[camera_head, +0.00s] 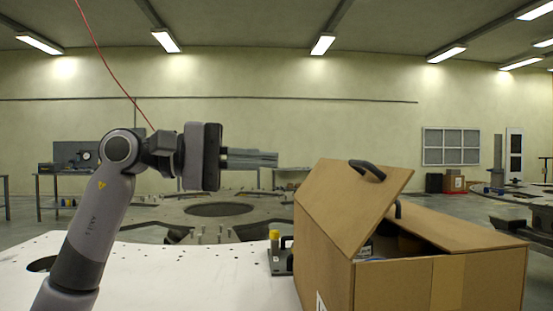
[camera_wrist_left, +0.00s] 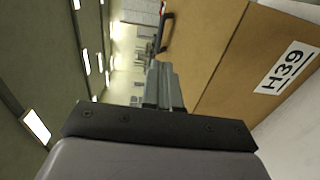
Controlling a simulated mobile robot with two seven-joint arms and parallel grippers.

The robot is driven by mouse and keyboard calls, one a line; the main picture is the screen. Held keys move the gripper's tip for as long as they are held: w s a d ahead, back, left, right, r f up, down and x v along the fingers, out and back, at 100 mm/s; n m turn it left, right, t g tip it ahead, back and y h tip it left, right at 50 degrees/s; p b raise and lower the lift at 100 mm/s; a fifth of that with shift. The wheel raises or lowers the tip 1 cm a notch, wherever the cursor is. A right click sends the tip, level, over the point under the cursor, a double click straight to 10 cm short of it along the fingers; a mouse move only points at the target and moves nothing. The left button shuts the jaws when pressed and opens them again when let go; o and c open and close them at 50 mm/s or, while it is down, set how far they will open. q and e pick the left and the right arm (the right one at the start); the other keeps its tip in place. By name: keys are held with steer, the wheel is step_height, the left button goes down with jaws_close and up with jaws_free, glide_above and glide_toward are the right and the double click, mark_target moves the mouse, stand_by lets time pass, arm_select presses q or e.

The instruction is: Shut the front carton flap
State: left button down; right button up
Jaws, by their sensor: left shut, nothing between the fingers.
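The brown carton (camera_head: 392,285) stands at the right of the white table in the head view. Its left flap (camera_head: 350,205) is raised, slanting up and right over the opening, with a dark handle (camera_head: 368,168) near its upper edge. A second flap (camera_head: 460,226) lies lower on the right, with a partly hidden handle (camera_head: 397,209). A gap shows between the flaps. Which flap is the front one I cannot tell. My left gripper (camera_head: 277,159) is shut and empty, left of the raised flap. In the left wrist view its fingers (camera_wrist_left: 167,70) point toward the flap's handle (camera_wrist_left: 164,30).
A small fixture with a yellow top (camera_head: 274,236) stands on the white table (camera_head: 180,275) just left of the carton. A large round plate (camera_head: 220,209) lies behind. The wrist view shows an H39 label (camera_wrist_left: 287,67) on the carton's side. The table's left part is clear.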

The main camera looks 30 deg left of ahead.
arm_select(q)
steer(key=p, duration=0.2)
glide_toward(355, 163)
steer(key=x, duration=0.5)
steer(key=shift+w+d, duration=0.1)
steer(key=shift+d, duration=0.05)
steer(key=shift+w+d+f+p, duration=0.1)
steer(key=shift+w+d+p, duration=0.3)
steer(key=shift+d, duration=0.2)
arm_select(e)
steer(key=shift+s+d+r, duration=0.1)
steer(key=shift+d+r, duration=0.05)
steer(key=shift+r, duration=1.15)
arm_select(q)
steer(key=shift+w, duration=0.1)
arm_select(e)
steer(key=shift+r, duration=0.15)
